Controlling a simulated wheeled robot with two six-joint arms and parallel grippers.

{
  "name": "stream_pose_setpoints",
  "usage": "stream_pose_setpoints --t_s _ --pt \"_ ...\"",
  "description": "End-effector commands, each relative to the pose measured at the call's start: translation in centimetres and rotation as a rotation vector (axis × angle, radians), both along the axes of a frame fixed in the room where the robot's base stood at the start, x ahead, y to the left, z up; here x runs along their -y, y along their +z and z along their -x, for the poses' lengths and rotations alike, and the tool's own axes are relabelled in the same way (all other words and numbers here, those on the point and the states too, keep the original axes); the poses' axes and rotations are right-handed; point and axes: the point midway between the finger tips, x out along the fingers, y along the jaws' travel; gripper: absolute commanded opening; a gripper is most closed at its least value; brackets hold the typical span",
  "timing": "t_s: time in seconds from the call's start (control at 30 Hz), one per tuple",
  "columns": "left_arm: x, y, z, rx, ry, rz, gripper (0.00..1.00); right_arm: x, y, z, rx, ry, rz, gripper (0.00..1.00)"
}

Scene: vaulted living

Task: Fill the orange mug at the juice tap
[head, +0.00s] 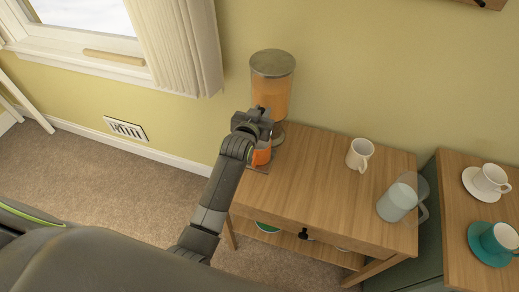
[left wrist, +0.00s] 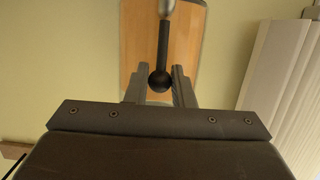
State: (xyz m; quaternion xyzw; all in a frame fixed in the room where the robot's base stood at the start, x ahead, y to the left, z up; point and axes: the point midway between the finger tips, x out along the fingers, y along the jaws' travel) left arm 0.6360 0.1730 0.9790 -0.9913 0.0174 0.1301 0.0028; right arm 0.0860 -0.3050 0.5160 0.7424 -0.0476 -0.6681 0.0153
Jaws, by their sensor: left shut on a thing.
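The juice dispenser (head: 271,88), a clear tank of orange juice with a grey lid, stands at the back left of the wooden side table. My left gripper (head: 262,117) is at its front. In the left wrist view its two fingers (left wrist: 160,90) are shut on the tap lever (left wrist: 163,45), a dark rod with a black ball end, with the tank (left wrist: 135,40) behind. The orange mug (head: 262,156) stands below the tap, partly hidden by my left arm. The inside of the mug and any juice stream are hidden. My right gripper is not in view.
On the side table (head: 300,175) stand a white mug (head: 359,153) and a clear pitcher (head: 397,200). The side table's middle is clear.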

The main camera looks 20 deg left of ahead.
Motion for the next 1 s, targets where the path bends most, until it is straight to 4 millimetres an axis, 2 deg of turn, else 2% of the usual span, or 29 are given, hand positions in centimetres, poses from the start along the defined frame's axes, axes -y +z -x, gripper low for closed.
stream_pose_setpoints --t_s 0.1,0.8,1.0 --pt "0.0 -0.8 0.6 -0.019 0.002 0.002 0.0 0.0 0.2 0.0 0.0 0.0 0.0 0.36" --pt "-0.1 -1.8 2.7 -0.025 0.001 0.001 0.0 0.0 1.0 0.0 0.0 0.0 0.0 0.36" --pt "-0.1 -1.8 2.7 -0.023 0.001 0.001 0.0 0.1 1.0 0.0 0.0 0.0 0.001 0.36"
